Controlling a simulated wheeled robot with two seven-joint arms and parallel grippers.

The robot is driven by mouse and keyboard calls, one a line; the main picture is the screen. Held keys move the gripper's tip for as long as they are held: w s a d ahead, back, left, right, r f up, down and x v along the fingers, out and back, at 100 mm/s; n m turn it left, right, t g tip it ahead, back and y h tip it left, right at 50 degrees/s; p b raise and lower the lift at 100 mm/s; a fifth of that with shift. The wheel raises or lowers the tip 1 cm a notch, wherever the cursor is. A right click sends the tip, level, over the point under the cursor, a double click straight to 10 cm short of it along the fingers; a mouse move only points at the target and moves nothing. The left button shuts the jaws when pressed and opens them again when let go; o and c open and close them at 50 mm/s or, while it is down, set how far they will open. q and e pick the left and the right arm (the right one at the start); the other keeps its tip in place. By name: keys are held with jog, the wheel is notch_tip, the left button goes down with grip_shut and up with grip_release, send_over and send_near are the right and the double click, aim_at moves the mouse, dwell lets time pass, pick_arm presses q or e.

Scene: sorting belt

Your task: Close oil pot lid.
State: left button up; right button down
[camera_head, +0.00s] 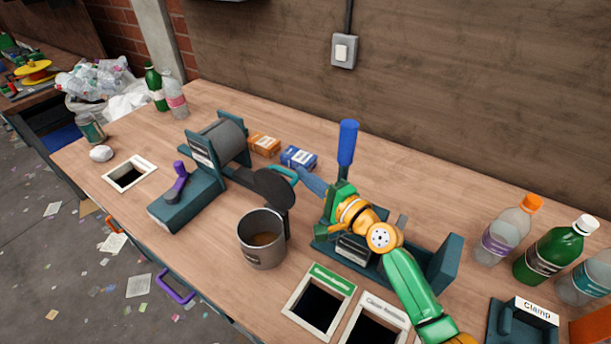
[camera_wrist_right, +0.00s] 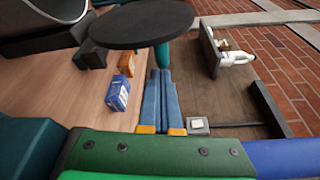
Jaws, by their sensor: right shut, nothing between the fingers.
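The oil pot (camera_head: 262,242) is a grey metal cup with brownish liquid inside, standing on the bench. Its dark round lid (camera_head: 272,188) is tilted up open behind the rim, with a teal handle (camera_head: 284,173) on its far side. In the right wrist view the lid (camera_wrist_right: 142,24) is a dark disc at the top, with part of the teal handle (camera_wrist_right: 163,56) below it. My right gripper (camera_head: 302,172) is shut and empty, its blue fingers beside the lid's handle; contact is unclear. The fingers also show in the right wrist view (camera_wrist_right: 160,74). My left gripper is out of view.
An orange box (camera_head: 264,144) and a blue box (camera_head: 298,158) lie behind the lid. A teal machine with a grey drum (camera_head: 218,143) stands left of the pot. A blue-handled press (camera_head: 348,142) is beside my right arm. Bottles (camera_head: 507,230) stand at right.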

jog(key=shift+a+r, duration=0.1)
jog(key=shift+a, duration=0.15)
dwell(0.3)
